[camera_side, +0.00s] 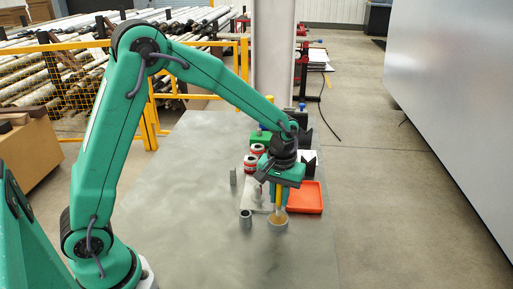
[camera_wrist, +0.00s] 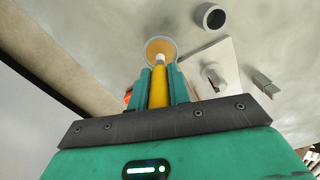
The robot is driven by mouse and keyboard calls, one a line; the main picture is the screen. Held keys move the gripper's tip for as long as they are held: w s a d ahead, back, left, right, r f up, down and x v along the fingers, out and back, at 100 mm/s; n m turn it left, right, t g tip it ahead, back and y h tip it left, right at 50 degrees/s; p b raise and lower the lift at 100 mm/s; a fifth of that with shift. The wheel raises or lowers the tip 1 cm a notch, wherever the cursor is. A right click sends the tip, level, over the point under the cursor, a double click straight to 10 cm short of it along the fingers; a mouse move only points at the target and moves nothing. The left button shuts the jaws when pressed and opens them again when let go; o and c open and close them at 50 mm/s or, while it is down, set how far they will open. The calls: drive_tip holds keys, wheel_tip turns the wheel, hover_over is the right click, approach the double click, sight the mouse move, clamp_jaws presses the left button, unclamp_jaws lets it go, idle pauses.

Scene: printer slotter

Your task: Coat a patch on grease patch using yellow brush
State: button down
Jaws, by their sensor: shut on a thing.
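The brush is over a round grey pot with tan contents (camera_side: 277,226), also in the wrist view (camera_wrist: 173,44). I cannot tell whether the tip touches the contents. A white plate (camera_wrist: 228,58) with a grey part on it lies beside the pot. I cannot make out a grease patch on it.
A dark-mouthed grey cup (camera_side: 245,220) stands left of the pot. An orange-red tray (camera_side: 307,199) lies to the right. Red-and-white cans (camera_side: 251,163), a green box (camera_side: 259,138) and a small grey block (camera_side: 233,176) stand farther back. The table's front left is clear.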

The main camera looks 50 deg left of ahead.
drive_tip(key=shift+f, duration=0.6)
idle(1.7)
drive_tip(key=shift+r, duration=3.6)
drive_tip(key=s+a+r+m, duration=0.2)
drive_tip(key=a+r+m, duration=0.3)
drive_tip(key=shift+s+a+r, duration=0.2)
drive_tip(key=shift+s+a, duration=0.1)
drive_tip(key=shift+a, duration=0.05)
